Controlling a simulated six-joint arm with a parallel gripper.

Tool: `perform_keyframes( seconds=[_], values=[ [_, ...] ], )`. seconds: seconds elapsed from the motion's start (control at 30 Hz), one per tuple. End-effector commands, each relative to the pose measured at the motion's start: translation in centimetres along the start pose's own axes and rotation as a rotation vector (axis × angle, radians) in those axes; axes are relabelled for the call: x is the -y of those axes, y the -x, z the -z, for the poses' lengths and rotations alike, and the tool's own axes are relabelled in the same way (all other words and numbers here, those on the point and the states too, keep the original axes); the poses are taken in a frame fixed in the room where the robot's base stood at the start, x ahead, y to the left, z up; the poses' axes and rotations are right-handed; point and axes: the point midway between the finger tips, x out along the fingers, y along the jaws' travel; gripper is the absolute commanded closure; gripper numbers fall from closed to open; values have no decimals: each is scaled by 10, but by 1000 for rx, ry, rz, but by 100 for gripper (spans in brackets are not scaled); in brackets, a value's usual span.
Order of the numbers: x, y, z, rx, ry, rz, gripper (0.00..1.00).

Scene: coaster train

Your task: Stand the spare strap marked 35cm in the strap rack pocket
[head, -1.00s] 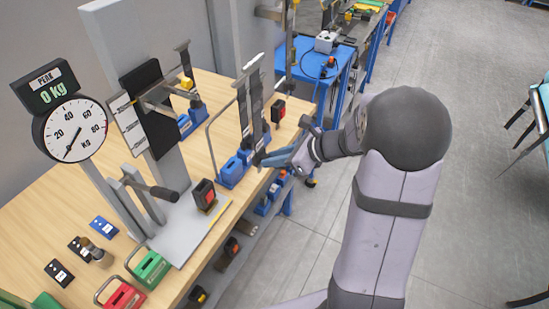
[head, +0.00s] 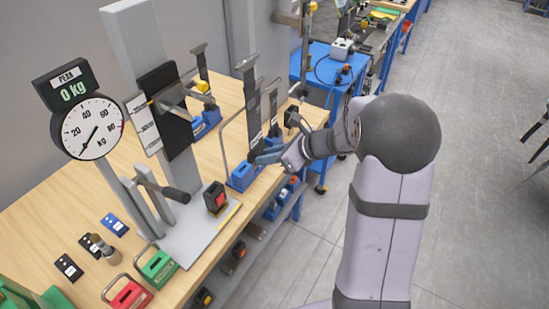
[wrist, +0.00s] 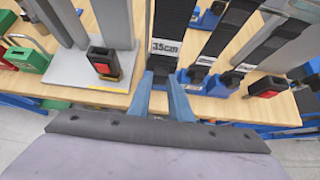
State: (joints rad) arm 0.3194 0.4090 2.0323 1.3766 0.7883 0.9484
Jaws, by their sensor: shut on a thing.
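The strap marked 35cm (wrist: 166,28) is a dark upright band with a white label, seen in the wrist view. My gripper (wrist: 161,82) is shut on its lower end, just below the label. In the head view my gripper (head: 258,157) is at the dark straps (head: 252,95), beside a blue block with a grey wire frame (head: 242,178). Blue blocks (wrist: 190,78) also show behind and right of my fingers, with other labelled straps (wrist: 228,28) standing there. The strap's bottom end is hidden by my fingers, so I cannot tell whether it is inside a pocket.
A black and red buckle (wrist: 103,62) stands on the grey plate at left, and another (wrist: 267,87) is on the right. The gauge (head: 92,127) reads near zero beside its post. Green (head: 158,268) and red (head: 130,295) blocks stand near the front edge.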

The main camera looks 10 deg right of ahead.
Motion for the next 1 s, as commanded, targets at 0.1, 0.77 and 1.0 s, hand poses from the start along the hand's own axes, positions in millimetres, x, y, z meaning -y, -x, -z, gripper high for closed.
perform_keyframes(
  seconds=[0.1,0.77,1.0],
  values=[
    [0,-7,-7,1,3,0,100],
    [0,-44,-29,1,1,1,100],
    [0,-52,-19,2,1,1,100]
  ],
)
